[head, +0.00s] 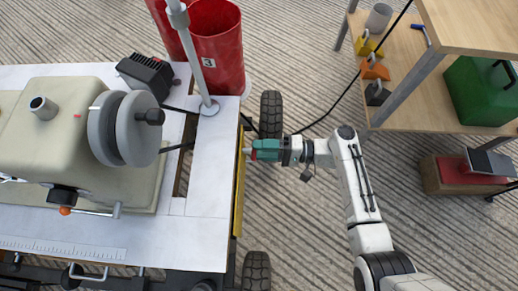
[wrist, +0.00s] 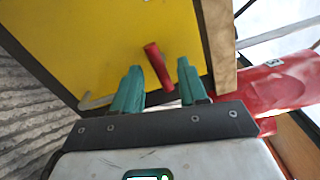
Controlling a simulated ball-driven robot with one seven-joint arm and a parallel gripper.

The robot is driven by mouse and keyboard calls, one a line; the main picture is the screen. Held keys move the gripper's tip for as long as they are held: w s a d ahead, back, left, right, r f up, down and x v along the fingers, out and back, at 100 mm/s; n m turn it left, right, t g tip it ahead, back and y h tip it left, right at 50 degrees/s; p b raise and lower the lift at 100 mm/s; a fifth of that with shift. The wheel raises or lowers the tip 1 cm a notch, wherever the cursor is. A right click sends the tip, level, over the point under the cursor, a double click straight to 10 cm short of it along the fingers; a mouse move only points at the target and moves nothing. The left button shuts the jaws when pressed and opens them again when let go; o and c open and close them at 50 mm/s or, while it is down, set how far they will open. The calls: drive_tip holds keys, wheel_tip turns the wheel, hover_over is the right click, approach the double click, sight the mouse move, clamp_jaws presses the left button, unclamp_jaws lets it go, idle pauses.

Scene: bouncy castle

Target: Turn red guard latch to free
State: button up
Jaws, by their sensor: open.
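The red guard latch (wrist: 158,66) is a short red bar on the yellow guard panel (wrist: 95,45), slightly tilted in the wrist view. My gripper (wrist: 160,76) has green fingers, spread apart. The latch shows in the gap between them, and neither finger appears shut on it. Whether the fingertips reach around it in depth is unclear. In the head view my gripper (head: 252,150) is at the cart's right side, close to the edge-on yellow panel (head: 239,190). The latch cannot be made out clearly there.
A white-topped cart (head: 215,175) carries a beige machine (head: 70,120) with a grey wheel. A red bin (head: 220,50) marked 3 stands behind it. A black cable (head: 335,105) runs near my arm. A wooden shelf (head: 400,70) with padlocks is at right. Open floor lies between.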

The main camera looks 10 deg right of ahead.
drive_tip(key=shift+w+a, duration=0.1)
drive_tip(key=shift+a, duration=0.45)
clamp_jaws()
